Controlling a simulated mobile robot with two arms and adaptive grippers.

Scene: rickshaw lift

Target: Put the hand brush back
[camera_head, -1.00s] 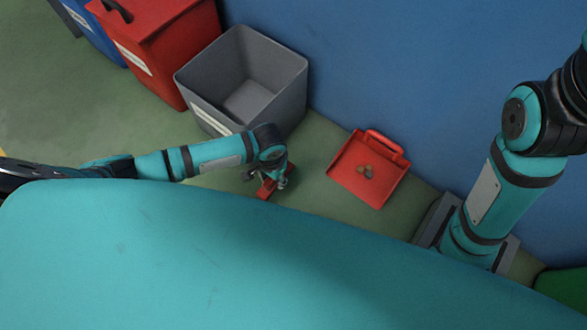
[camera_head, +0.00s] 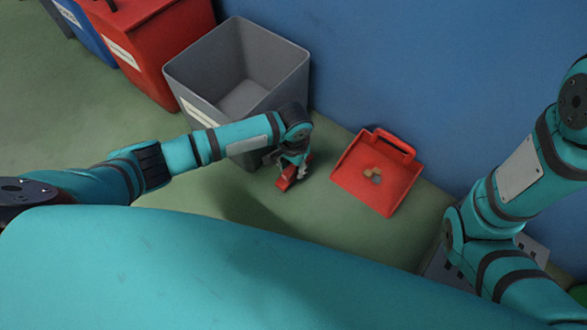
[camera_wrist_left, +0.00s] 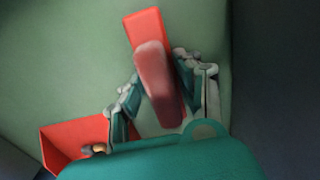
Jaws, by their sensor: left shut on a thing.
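The hand brush (camera_head: 285,183) is red and shows just below my left gripper (camera_head: 292,172), over the green floor between the grey bin and the dustpan. In the left wrist view the brush (camera_wrist_left: 145,25) lies lengthwise between the two fingers of my left gripper (camera_wrist_left: 157,72), which is shut on it. Its far end sticks out past the fingertips. The red dustpan (camera_head: 358,187) lies on the floor to the right, with a few small brownish and grey bits in it. A corner of the dustpan (camera_wrist_left: 65,145) shows in the wrist view. My right arm is at the right, its gripper out of view.
An open grey bin (camera_head: 200,88) stands behind my left forearm, close to the blue wall (camera_head: 430,70). A red lidded bin (camera_head: 160,60) and a blue bin (camera_head: 85,35) stand further left. Green floor (camera_head: 70,130) is free at the left.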

